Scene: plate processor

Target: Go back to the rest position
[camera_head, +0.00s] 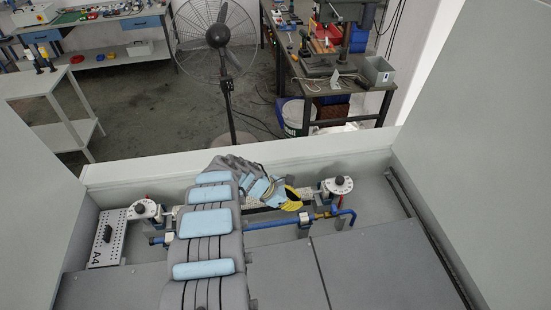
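My arm, grey with light blue pads, reaches from the bottom edge over the grey machine bed (285,275) and bends to the right at its far end. What looks like my gripper (292,199), dark with yellow, is at that end, close to a perforated rail and left of the right clamp unit. The arm's last links partly cover it. Its fingers are too small to make out, and I cannot tell whether it holds anything.
A perforated plate marked A4 (100,240) lies at the left. Round-topped clamp units stand left (146,209) and right (339,185). A blue pipe (270,223) runs beside the arm. Pale walls enclose the bed; workbenches and a fan (217,36) stand beyond.

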